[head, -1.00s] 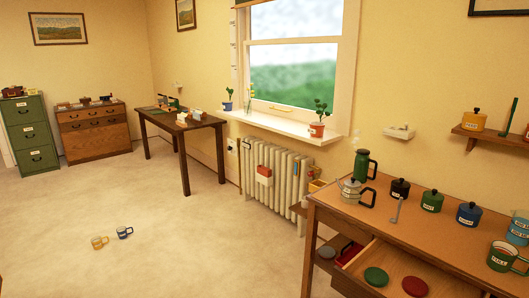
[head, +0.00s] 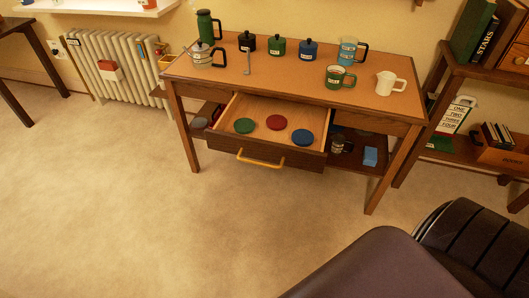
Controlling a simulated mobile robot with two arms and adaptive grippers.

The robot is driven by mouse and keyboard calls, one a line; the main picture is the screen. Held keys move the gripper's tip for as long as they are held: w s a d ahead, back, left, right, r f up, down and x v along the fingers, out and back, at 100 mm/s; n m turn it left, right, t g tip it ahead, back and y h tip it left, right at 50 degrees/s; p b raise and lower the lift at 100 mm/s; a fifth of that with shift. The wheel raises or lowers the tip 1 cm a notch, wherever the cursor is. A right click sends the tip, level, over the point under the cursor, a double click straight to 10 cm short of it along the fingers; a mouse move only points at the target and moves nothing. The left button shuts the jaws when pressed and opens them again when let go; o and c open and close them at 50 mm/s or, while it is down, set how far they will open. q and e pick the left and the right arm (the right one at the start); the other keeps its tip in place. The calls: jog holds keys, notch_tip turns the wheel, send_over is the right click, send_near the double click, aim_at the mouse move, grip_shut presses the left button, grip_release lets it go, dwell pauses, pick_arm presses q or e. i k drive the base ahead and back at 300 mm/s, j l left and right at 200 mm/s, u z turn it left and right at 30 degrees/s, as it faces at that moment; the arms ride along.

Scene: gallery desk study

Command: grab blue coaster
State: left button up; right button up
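The blue coaster (head: 303,137) lies flat in the open drawer (head: 262,111) of the wooden table (head: 350,98), at the drawer's right side. A red coaster (head: 276,122) lies in the middle of the drawer and a green coaster (head: 244,125) at its left. The drawer is pulled out and has a yellow handle (head: 260,160) on its front. Neither of my grippers shows in the head view.
The tabletop holds a green flask (head: 208,26), a kettle (head: 201,55), several lidded pots, mugs and a white jug (head: 388,83). A bookshelf (head: 455,105) stands right. Carpet (head: 150,215) before the drawer is clear.

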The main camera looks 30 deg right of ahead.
aim_at(303, 137)
jog(key=z, duration=1.1)
